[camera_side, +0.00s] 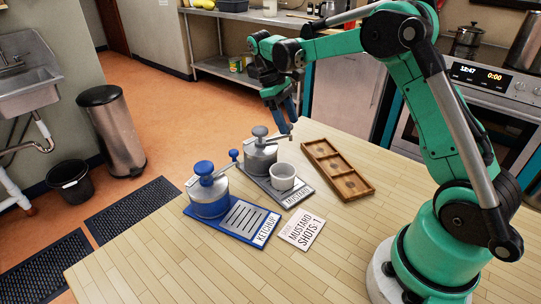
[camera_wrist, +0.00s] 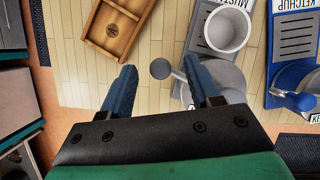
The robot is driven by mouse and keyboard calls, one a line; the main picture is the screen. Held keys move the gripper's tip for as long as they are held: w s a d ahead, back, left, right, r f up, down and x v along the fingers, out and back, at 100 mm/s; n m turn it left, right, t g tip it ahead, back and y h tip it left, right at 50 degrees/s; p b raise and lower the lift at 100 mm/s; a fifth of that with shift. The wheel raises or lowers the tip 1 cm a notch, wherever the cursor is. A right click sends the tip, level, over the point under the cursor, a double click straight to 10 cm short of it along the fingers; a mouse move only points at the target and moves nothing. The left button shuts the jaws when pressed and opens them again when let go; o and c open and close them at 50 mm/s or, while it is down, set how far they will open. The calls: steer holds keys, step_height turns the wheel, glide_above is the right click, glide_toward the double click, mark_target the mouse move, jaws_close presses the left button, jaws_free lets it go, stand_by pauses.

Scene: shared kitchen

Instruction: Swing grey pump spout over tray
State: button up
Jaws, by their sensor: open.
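The grey pump (camera_side: 262,152) stands at the back of its grey drip base (camera_side: 262,184), labelled MUSTARD. A white cup (camera_side: 283,177) stands on that base in front of the pump; it also shows in the wrist view (camera_wrist: 228,30). A short grey arm with a round knob (camera_wrist: 160,69) sticks out from the pump's side, away from the cup. My gripper (camera_side: 287,118) is open and points down beside the pump. In the wrist view its blue fingers (camera_wrist: 163,88) appear on either side of the knob; contact cannot be told. The spout is partly hidden.
A blue ketchup pump (camera_side: 209,193) on a blue base stands at left. A wooden tray (camera_side: 322,149) with three compartments lies to the right. A card (camera_side: 302,229) reading "MUSTARD SHOTS: 1" lies in front. The wooden counter is clear at front.

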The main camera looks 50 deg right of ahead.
jaws_close()
stand_by(1.4)
